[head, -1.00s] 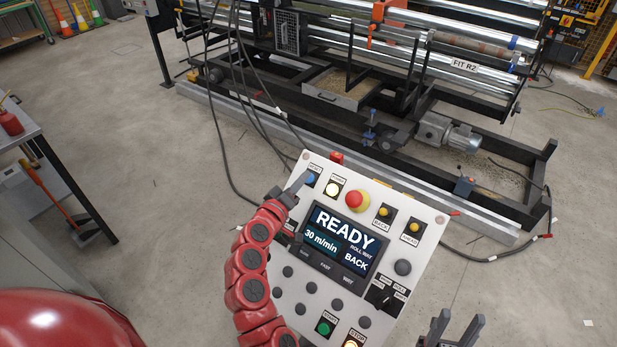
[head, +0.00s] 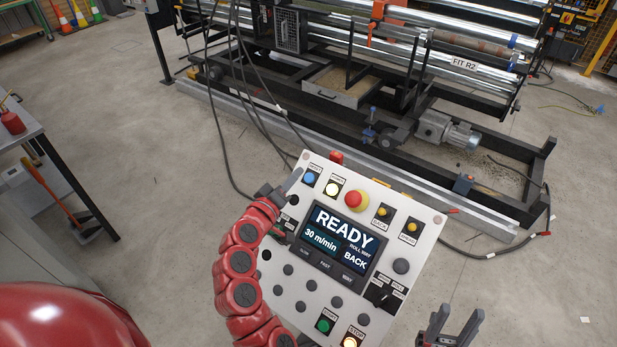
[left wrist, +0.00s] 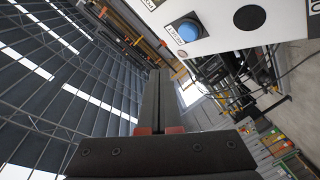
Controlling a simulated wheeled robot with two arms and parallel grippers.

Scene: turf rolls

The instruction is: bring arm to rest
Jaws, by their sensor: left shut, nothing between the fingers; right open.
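My left gripper (head: 291,184) is shut and empty at the upper left edge of the white control panel (head: 432,232). Its tips are close to the blue button (head: 309,178), which shows clear of them. In the left wrist view the shut fingers (left wrist: 160,92) point up, and the blue button (left wrist: 186,30) is apart from them, to the upper right. My red left arm runs along the panel's left side and hides part of it. My right gripper (head: 449,322) is open and empty near the bottom edge, right of the panel.
The panel's screen (head: 342,237) reads READY, 30 m/min, BACK. A red emergency knob (head: 356,201) stands above it. The roll machine (head: 350,100) lies behind the panel, with cables on the floor. A table (head: 50,165) is at the left.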

